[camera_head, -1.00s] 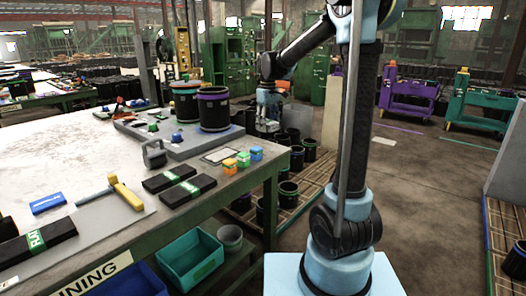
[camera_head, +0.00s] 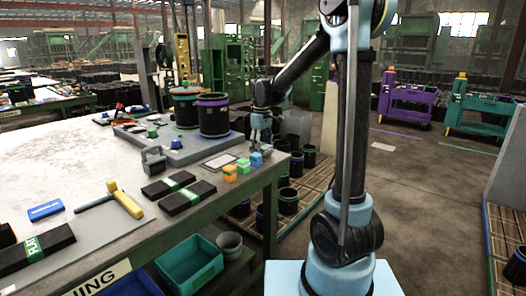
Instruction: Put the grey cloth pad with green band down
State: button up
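Two dark pads with green bands lie side by side on the near part of the table, the rear pad (camera_head: 156,190) and the front pad (camera_head: 178,203). Another dark pad with a green band (camera_head: 62,238) lies at the lower left. I cannot tell which of these, if any, is the grey cloth pad. My gripper (camera_head: 261,140) is small in the picture, pointing down by the table's right edge, just above and behind the blue cube (camera_head: 256,159). I cannot make out a pad in it, nor how far its fingers are apart.
A black bucket with a purple rim (camera_head: 213,118) and another bucket (camera_head: 186,108) stand on a grey board left of my gripper. Orange (camera_head: 230,173) and green (camera_head: 243,166) cubes, a yellow-headed hammer (camera_head: 127,204) and a dark weight (camera_head: 154,160) are nearby. The table's left-middle is clear.

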jog(key=shift+f, duration=0.45)
jog(key=shift+s+f, duration=0.1)
jog(key=shift+f, duration=0.15)
jog(key=shift+s+d+f, duration=0.1)
jog(key=shift+s+f, duration=0.1)
jog(key=shift+s, duration=0.05)
jog(key=shift+c, duration=1)
jog(key=o, duration=1.3)
jog(key=shift+w+f, duration=0.5)
jog(key=shift+w, duration=0.05)
jog(key=shift+s+r, duration=0.25)
jog(key=shift+r, duration=0.05)
jog(key=shift+r, duration=0.1)
